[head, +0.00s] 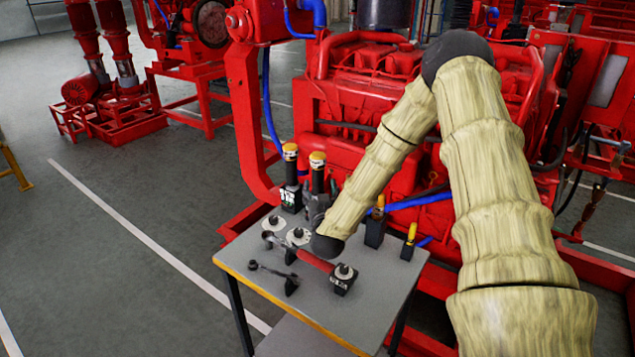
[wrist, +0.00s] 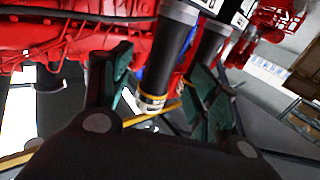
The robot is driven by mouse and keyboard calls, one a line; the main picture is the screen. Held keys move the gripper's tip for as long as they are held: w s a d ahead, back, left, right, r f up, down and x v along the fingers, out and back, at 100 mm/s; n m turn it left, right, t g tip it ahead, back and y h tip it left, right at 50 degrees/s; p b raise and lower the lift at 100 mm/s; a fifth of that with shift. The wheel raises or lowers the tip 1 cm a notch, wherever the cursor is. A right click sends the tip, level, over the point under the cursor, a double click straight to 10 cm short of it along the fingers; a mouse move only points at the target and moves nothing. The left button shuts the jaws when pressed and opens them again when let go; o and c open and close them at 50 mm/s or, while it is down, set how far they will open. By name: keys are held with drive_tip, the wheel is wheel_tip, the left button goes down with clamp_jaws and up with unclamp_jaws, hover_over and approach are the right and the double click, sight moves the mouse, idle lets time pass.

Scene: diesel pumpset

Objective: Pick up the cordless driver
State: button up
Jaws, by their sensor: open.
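Two upright black cylinders with yellow and pale ends stand at the back left of the small table in the head view: a left one (head: 291,169) and a right one (head: 317,176). I cannot tell for sure which is the cordless driver. In the wrist view, a black cylinder with a yellow-ringed end (wrist: 168,55) shows between the fingers of my gripper (wrist: 160,72), and a second dark cylinder (wrist: 212,45) is beside the right finger. My gripper is open; contact cannot be made out. In the head view it is mostly hidden behind my wrist.
The grey table (head: 330,318) also holds a red-handled tool (head: 314,260), a small dark tool (head: 270,270) and two yellow-topped items in dark holders, one of them at the right (head: 409,241). The red engine (head: 375,95) stands close behind. Open floor lies left.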

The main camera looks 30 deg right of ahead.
sight(319, 183)
drive_tip(key=shift+f+p+x, duration=0.15)
drive_tip(key=shift+p+x, duration=0.4)
drive_tip(key=shift+x, duration=1.1)
drive_tip(key=shift+f+p+x, duration=0.1)
drive_tip(key=shift+p+x, duration=0.45)
drive_tip(key=shift+x, duration=1.1)
drive_tip(key=shift+w+a, duration=0.1)
drive_tip(key=shift+a, duration=0.05)
drive_tip(key=shift+c, duration=0.2)
clamp_jaws()
